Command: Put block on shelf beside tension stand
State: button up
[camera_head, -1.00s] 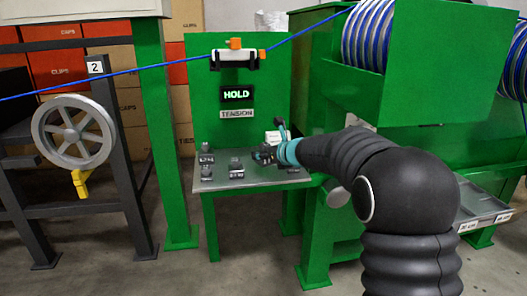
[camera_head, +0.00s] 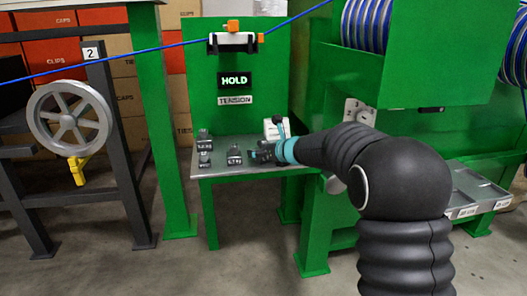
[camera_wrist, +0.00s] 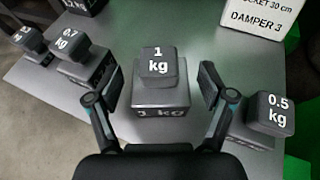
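The green tension stand (camera_head: 266,60) carries a lit HOLD sign, a TENSION label and a grey metal shelf (camera_head: 216,173). Several dark weight blocks stand on the shelf, among them one near its front middle (camera_head: 234,155). In the wrist view, a grey 1 kg block (camera_wrist: 159,70) stands upright on the surface between my spread fingers. My gripper (camera_wrist: 160,84) is open, with a gap on both sides of the block. In the head view, my gripper (camera_head: 262,152) is low over the right part of the shelf, and it hides what is between the fingers there.
A 0.5 kg block (camera_wrist: 270,113) stands close beside my right finger. Other blocks (camera_wrist: 84,63) stand to the left. A white box marked DAMPER 3 (camera_wrist: 253,18) stands behind. A green machine (camera_head: 350,190) borders the shelf on the right. A blue cable (camera_head: 115,66) runs overhead.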

jog(key=shift+r, duration=0.1)
jog(key=s+d+r+m+t+h, duration=0.2)
jog(key=s+d+r+m+h, duration=0.1)
jog(key=s+d+r+m, duration=0.4)
jog(key=s+d+r+m+t+h, duration=0.2)
jog(key=s+d+r+m, duration=0.2)
jog(key=s+d+m, duration=0.45)
jog(key=s+d+f+m+g+h, duration=0.15)
jog(key=s+d+m+h, duration=0.35)
jog(key=s+d+m, duration=0.5)
jog(key=s+a+f+m+g, duration=0.1)
jog(key=s+f+m+g, duration=0.2)
jog(key=s+f+m, duration=0.3)
jog(key=s+a+f+m+g+y, duration=0.1)
jog(key=s+f+m+g, duration=0.3)
jog(key=s+m, duration=0.8)
jog(key=s+f, duration=0.1)
jog(key=s, duration=0.4)
jog(key=shift+s+a+f+y, duration=0.25)
jog(key=shift+a+f+y, duration=0.05)
jog(key=shift+f, duration=0.1)
